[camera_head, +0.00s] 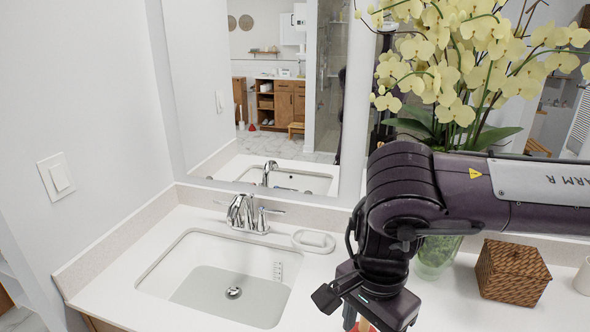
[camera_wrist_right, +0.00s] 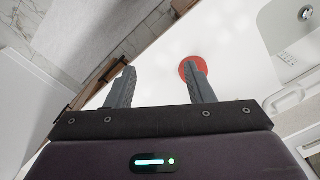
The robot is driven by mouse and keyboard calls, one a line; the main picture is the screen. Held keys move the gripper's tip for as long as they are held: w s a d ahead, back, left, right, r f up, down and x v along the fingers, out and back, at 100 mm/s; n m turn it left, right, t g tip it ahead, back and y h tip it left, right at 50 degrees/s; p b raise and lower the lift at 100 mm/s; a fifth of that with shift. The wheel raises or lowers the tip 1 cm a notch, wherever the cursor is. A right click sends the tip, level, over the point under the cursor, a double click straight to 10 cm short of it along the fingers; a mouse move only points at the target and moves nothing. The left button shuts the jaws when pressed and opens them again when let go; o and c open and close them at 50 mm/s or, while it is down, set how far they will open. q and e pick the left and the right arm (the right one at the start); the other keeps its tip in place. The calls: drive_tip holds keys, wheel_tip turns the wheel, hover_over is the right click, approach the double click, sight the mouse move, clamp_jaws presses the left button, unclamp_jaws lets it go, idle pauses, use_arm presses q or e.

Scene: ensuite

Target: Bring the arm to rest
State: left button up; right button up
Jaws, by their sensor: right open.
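My right arm (camera_head: 480,195) reaches in from the right over the counter, with its wrist bent downward. My right gripper (camera_wrist_right: 160,76) is open, its two grey fingers apart with nothing held between them in the right wrist view. In the head view its fingers are mostly hidden or cut off by the lower edge. A round red thing (camera_wrist_right: 188,68) lies beyond one finger, partly covered by it; whether they touch I cannot tell. My left gripper is not in view.
A white counter (camera_head: 110,295) holds a sink (camera_head: 215,290) with a chrome faucet (camera_head: 245,214), a soap dish (camera_head: 313,241) and a woven box (camera_head: 512,273). Yellow orchids (camera_head: 450,50) in a glass vase (camera_head: 436,256) stand close behind my arm. A mirror (camera_head: 200,70) backs the counter.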

drive_tip(key=s+a+f+m+y, duration=0.2)
drive_tip(key=s+a+f+y, duration=0.1)
drive_tip(key=a, duration=0.6)
drive_tip(key=s+a+f+m+y, duration=0.2)
drive_tip(key=s+a+y, duration=0.15)
drive_tip(key=a, duration=0.65)
drive_tip(key=a+r+m+t+y, duration=0.4)
drive_tip(key=a+r+m+y, duration=0.5)
drive_tip(key=m, duration=0.5)
drive_tip(key=w+d+f+m+t+h, duration=0.2)
drive_tip(key=w+d+m+t+h, duration=0.35)
drive_tip(key=m, duration=0.65)
drive_tip(key=w+d+f+m+t+h, duration=0.2)
drive_tip(key=w+d+m, duration=0.4)
drive_tip(key=d+m, duration=0.4)
drive_tip(key=s+d+f+m+g+h, duration=0.3)
drive_tip(key=d+f+m, duration=0.5)
drive_tip(key=s+d+f+m+g+h, duration=0.2)
drive_tip(key=s+d+f+m+h, duration=0.2)
drive_tip(key=d+f+m, duration=0.45)
drive_tip(key=s+d+f+m+g+h, duration=0.1)
drive_tip(key=s+d+f+m+g, duration=0.2)
drive_tip(key=s+d, duration=0.25)
wheel_tip(320, 180, down, 30)
drive_tip(key=s+g, duration=0.1)
drive_tip(key=s, duration=0.1)
drive_tip(key=s+d+f+g, duration=0.1)
drive_tip(key=s+d+f, duration=0.2)
drive_tip(key=s+f, duration=1.6)
drive_tip(key=shift+s+b, duration=0.35)
